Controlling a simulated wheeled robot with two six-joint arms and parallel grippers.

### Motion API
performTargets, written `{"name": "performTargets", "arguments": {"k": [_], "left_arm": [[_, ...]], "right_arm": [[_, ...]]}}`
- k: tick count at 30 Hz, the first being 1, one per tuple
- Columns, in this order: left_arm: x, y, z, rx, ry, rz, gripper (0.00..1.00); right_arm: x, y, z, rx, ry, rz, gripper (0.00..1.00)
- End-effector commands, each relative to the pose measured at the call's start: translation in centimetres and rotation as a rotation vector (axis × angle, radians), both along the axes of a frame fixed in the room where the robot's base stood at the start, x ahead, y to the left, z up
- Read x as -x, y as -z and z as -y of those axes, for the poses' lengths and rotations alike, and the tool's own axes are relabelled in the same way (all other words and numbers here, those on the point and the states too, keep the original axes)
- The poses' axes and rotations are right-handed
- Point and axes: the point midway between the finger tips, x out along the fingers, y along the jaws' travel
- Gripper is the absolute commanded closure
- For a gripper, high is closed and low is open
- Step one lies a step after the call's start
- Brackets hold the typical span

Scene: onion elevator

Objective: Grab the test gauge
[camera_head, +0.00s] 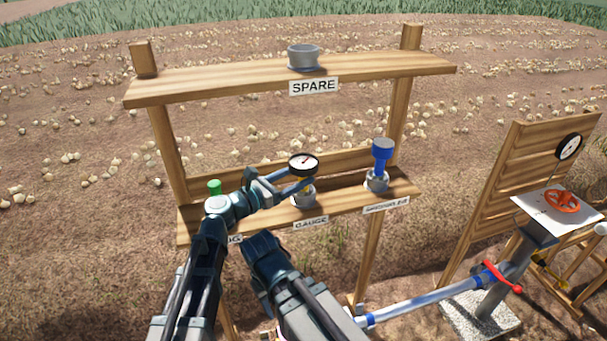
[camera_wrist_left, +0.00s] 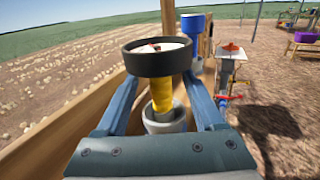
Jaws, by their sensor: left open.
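The test gauge has a round white dial with a black rim (camera_head: 304,163) on a yellow stem. It stands upright in a grey cup (camera_head: 304,198) on the lower shelf, above the "GAUGE" label. My left gripper (camera_head: 292,182) reaches in from the left at stem height. In the left wrist view the gauge (camera_wrist_left: 160,62) stands between the two open blue fingers (camera_wrist_left: 163,100), with its yellow stem in the gap. A gap shows on both sides of the stem. The dial hides part of the far fingertips.
A blue-topped tool (camera_head: 382,158) stands in a holder right of the gauge. A green-topped item (camera_head: 214,188) is at the shelf's left, partly behind my arm. The upper shelf (camera_head: 230,84) holds a grey cup labelled "SPARE". A pipe with a red handle (camera_head: 502,279) stands at right.

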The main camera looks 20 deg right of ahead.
Motion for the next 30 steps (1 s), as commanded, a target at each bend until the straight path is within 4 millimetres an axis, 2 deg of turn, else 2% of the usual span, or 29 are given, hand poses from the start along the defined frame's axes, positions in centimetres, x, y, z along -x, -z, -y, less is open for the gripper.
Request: {"name": "performTargets", "arguments": {"k": [1, 4, 12, 23, 24, 30], "left_arm": [[-0.5, 0.2, 1.0, 0.000, 0.004, 0.000, 0.30], [-1.0, 0.1, 2.1, 0.000, 0.002, 0.000, 0.30], [-1.0, 0.1, 2.3, 0.000, 0.000, 0.000, 0.32], [-1.0, 0.1, 2.3, 0.000, 0.000, 0.000, 0.97], [-1.0, 0.1, 2.3, 0.000, 0.000, 0.000, 1.00], [-1.0, 0.1, 2.3, 0.000, 0.000, 0.000, 1.00]], "right_arm": [[0.0, 0.2, 0.0, 0.000, 0.000, 0.000, 0.50], [0.0, 0.1, 0.0, 0.000, 0.000, 0.000, 0.50], [0.0, 0.1, 0.0, 0.000, 0.000, 0.000, 0.50], [0.0, 0.1, 0.0, 0.000, 0.000, 0.000, 0.50], [0.0, 0.1, 0.0, 0.000, 0.000, 0.000, 0.50], [0.0, 0.1, 0.0, 0.000, 0.000, 0.000, 0.50]]}}
